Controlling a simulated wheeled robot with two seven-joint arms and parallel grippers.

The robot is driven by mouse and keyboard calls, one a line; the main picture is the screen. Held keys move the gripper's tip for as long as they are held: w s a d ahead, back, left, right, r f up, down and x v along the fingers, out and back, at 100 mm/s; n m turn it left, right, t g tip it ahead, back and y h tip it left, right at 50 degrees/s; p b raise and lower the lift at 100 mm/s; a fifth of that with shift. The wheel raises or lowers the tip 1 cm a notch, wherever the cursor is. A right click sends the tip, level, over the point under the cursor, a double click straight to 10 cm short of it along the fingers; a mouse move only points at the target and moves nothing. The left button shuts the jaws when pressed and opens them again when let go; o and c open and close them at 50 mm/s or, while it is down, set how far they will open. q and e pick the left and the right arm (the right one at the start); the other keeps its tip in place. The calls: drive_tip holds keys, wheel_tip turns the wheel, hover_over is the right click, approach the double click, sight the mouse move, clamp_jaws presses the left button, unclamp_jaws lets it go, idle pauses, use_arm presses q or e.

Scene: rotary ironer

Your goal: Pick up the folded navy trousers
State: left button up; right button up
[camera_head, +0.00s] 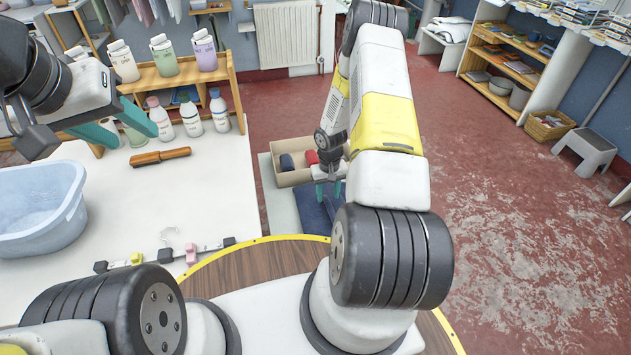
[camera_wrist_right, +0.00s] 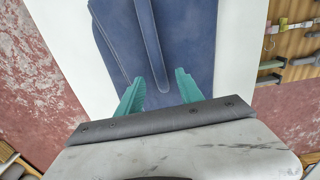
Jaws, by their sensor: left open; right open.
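The folded navy trousers (camera_head: 312,208) lie flat on a white surface (camera_head: 282,212) beyond my base, partly hidden by my right arm in the head view. In the right wrist view the trousers (camera_wrist_right: 165,45) fill the upper middle, with a seam running down them. My right gripper (camera_head: 328,190) is open above the trousers; its teal fingers (camera_wrist_right: 158,88) are apart with navy cloth between and beyond them. I cannot tell whether they touch the cloth. My left gripper (camera_head: 128,132) is open and empty over the white table at the left, near the bottles.
A cardboard box (camera_head: 290,177) with rolled dark and red items stands just behind the trousers.

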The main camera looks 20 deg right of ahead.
sight(328, 202)
drive_tip(key=shift+f, duration=1.55)
clamp_jaws()
